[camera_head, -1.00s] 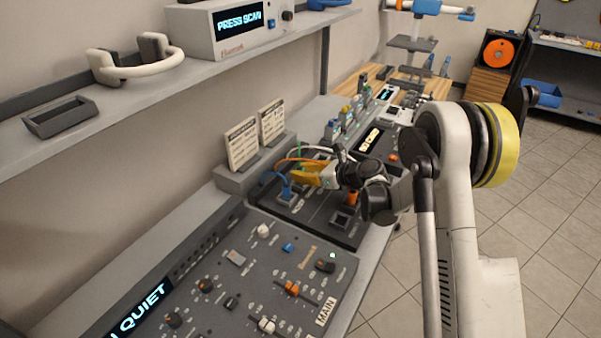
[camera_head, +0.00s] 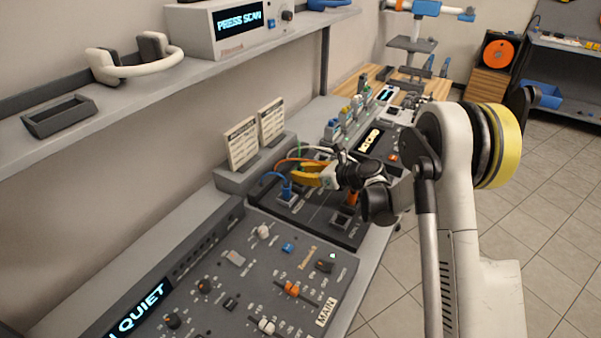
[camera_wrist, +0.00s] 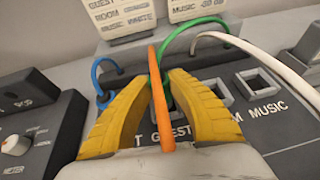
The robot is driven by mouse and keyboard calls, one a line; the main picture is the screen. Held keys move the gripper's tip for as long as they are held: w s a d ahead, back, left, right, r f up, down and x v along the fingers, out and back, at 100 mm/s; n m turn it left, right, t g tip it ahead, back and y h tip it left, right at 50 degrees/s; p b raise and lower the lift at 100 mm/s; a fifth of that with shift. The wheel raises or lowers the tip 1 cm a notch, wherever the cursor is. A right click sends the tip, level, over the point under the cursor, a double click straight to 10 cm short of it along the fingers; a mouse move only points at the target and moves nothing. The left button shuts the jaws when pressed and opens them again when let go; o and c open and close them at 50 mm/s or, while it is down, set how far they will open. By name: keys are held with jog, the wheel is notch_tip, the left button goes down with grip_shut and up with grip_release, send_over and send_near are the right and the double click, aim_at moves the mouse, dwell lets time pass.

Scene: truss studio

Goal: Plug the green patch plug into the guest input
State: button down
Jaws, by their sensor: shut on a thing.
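My gripper (camera_head: 306,178) has yellow fingers, low over the dark patch panel (camera_head: 318,212). In the wrist view its fingers (camera_wrist: 160,88) are closed around the green patch plug, which is mostly hidden. The green cable (camera_wrist: 200,21) arches from behind down between the fingers. An orange cable (camera_wrist: 158,95) crosses in front of them.
A blue plug (camera_head: 287,190) stands upright left of my gripper, with its blue cable (camera_wrist: 100,72). A white cable (camera_wrist: 255,50) runs at right. Square sockets (camera_wrist: 262,86) sit to the right above "MUSIC". Label cards (camera_head: 242,143) stand behind. The mixer (camera_head: 250,270) is in front.

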jog(key=shift+f+b, duration=0.5)
jog(key=shift+f, duration=0.15)
jog(key=c, duration=1.6)
grip_release()
jog(key=shift+p+v, duration=0.6)
jog(key=shift+v, duration=4.9)
jog(key=shift+a+r, duration=0.1)
jog(key=shift+r, duration=0.05)
